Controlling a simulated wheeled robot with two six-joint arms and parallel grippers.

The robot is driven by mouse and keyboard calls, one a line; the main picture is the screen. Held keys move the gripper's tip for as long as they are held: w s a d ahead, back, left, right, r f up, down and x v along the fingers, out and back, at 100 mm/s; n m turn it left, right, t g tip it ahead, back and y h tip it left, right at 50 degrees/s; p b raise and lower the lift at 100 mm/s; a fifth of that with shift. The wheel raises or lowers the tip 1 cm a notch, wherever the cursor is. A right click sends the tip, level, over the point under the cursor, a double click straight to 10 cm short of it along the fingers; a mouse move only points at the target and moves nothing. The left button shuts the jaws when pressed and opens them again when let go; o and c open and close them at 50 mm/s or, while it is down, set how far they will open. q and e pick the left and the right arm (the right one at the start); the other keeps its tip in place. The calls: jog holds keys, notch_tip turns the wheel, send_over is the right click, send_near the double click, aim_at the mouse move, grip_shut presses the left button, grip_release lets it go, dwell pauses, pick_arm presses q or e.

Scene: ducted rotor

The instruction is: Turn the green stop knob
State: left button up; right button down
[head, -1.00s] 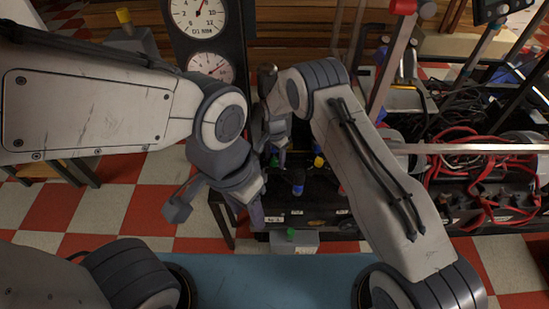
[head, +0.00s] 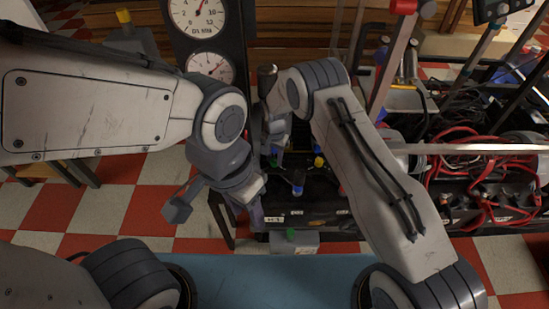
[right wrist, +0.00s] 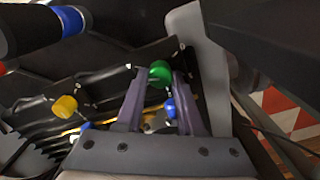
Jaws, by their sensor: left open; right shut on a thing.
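A round green knob (right wrist: 160,72) sits between the fingertips of my right gripper (right wrist: 158,80) in the right wrist view. The gripper is shut on it. In the head view my right gripper (head: 275,140) reaches down over the dark panel, and my own arm hides part of it. A bit of green (head: 273,160) shows just below it. My left gripper (head: 215,210) is open and empty, lower and to the left of the panel, its fingers spread.
Yellow (right wrist: 64,106) and blue (right wrist: 170,108) knobs stand close to my right gripper. Two gauges (head: 208,66) stand behind. Red cables (head: 440,185) and metal bars crowd the right. A blue surface (head: 280,280) lies in front, mostly clear.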

aim_at(275, 160)
jog(key=n, duration=0.4)
jog(key=shift+n, duration=2.3)
jog(key=c, duration=0.5)
grip_release()
notch_tip(275, 160, up, 10)
jog(key=shift+r+p, duration=0.25)
jog(key=shift+p, duration=0.4)
jog(key=shift+s+d, duration=0.1)
jog(key=shift+d, duration=0.05)
